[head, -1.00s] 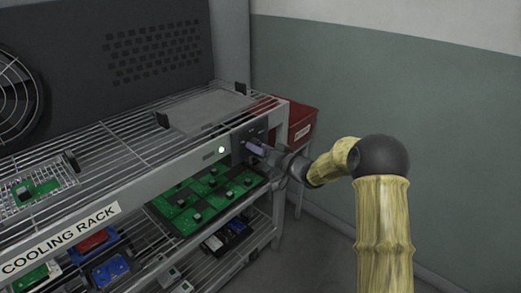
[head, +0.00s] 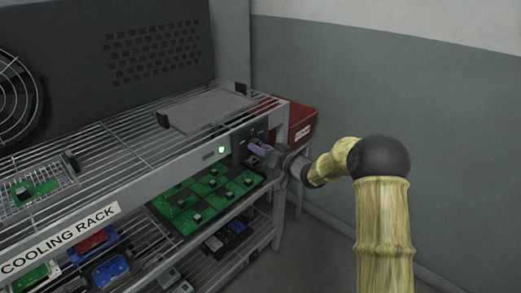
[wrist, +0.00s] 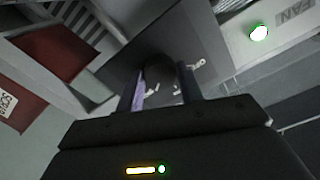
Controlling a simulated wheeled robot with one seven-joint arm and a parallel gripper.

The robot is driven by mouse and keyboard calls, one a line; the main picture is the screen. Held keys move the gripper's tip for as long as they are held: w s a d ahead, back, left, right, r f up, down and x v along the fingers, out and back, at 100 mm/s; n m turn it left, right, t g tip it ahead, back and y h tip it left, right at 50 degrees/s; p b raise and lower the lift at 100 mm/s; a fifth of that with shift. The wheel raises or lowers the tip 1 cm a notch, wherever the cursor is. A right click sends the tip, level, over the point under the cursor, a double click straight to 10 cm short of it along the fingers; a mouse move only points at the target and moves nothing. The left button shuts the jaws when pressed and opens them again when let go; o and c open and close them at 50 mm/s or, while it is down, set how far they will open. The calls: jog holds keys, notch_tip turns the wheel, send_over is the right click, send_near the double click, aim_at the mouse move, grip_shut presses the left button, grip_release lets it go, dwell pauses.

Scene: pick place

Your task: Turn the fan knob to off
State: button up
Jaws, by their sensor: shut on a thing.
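The fan knob (wrist: 160,68) is a dark round knob on a dark panel (wrist: 207,40), seen between my gripper's fingers in the wrist view. My gripper (wrist: 161,88) is shut on the knob, one finger on each side. In the head view my gripper (head: 258,147) reaches the dark panel at the right end of the cooling rack's front rail, and it hides the knob there. A green light (head: 221,150) is lit left of the panel. The light (wrist: 259,33) also shows in the wrist view beside a label reading FAN.
The cooling rack (head: 130,203) has wire shelves with green circuit boards (head: 210,193) below the rail. A red bin (head: 303,124) stands behind its right end. The large fan (head: 18,95) is at the far left. Floor right of the rack is clear.

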jog(key=shift+f+n+b, duration=0.1)
jog(key=shift+n+b, duration=7.6)
jog(key=shift+n, duration=3.7)
jog(key=o, duration=1)
jog(key=shift+d, duration=0.1)
